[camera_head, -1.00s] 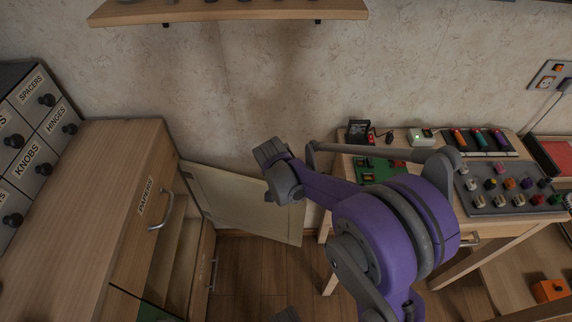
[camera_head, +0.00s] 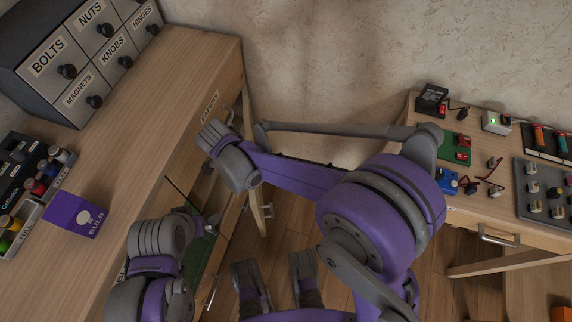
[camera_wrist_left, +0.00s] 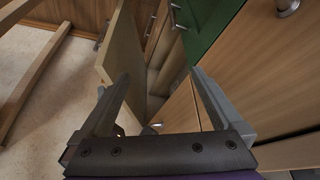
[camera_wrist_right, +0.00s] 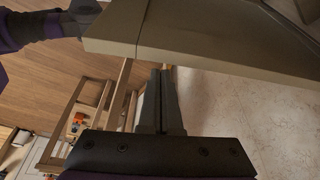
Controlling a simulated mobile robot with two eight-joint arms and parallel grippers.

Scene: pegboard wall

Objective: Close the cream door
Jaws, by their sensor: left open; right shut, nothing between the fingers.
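The cream door (camera_head: 256,205) stands open from the wooden cabinet, seen nearly edge-on and partly hidden by my right arm. In the left wrist view the door (camera_wrist_left: 125,62) rises beyond my open left gripper (camera_wrist_left: 155,90), its edge between the finger lines; contact cannot be told. In the right wrist view the door's pale panel (camera_wrist_right: 215,35) lies close to the tips of my shut, empty right gripper (camera_wrist_right: 161,80). In the head view the right fingertips cannot be made out.
A green front (camera_wrist_left: 210,30) is beside the door's opening. The cabinet top (camera_head: 150,120) holds labelled drawers (camera_head: 90,60) and a purple box (camera_head: 78,215). A workbench (camera_head: 470,215) stands right, with floor between it and the cabinet.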

